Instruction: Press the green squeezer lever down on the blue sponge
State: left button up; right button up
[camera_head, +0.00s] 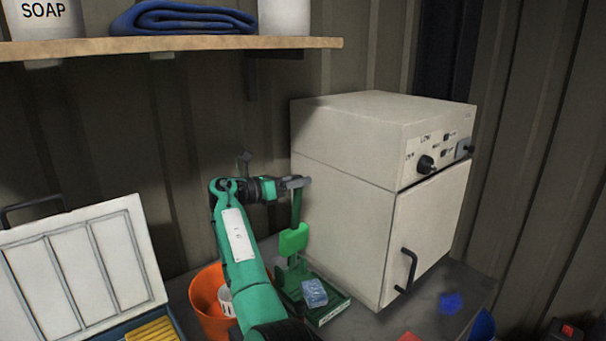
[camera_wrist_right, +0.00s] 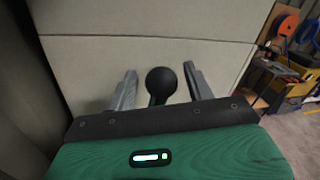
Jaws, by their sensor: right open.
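The green squeezer (camera_head: 294,240) stands on the worktop with its lever raised upright. The blue sponge (camera_head: 314,292) lies on the squeezer's green base, below the raised pressing plate. My right gripper (camera_head: 296,183) is at the top end of the lever. In the right wrist view a round black knob (camera_wrist_right: 161,83) shows between my two open fingers, with gaps on both sides. I cannot tell how deep the knob sits between the fingers. My left gripper is out of view.
A large cream cabinet (camera_head: 345,220) with knobs and a door handle stands close right of the squeezer. An orange bucket (camera_head: 208,309) stands to its left, partly behind my arm. An open case (camera_head: 85,270) is at left. A wooden shelf (camera_head: 200,46) hangs above.

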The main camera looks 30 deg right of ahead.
jog(key=shift+s+d, duration=0.15)
jog(key=shift+d, duration=1.05)
grip_shut()
jog(key=shift+s+f+p, duration=0.1)
jog(key=shift+s+p, duration=0.3)
jog(key=shift+p, duration=0.05)
jog(key=s+d+f+m+y+p, duration=0.1)
jog(key=s+d+f+m+p, duration=0.1)
jog(key=s, duration=1.1)
notch_tip(320, 180, down, 4)
jog(key=shift+s+r+m+p, duration=0.15)
jog(key=shift+s+m+p, duration=0.05)
jog(key=shift+m+p, duration=0.75)
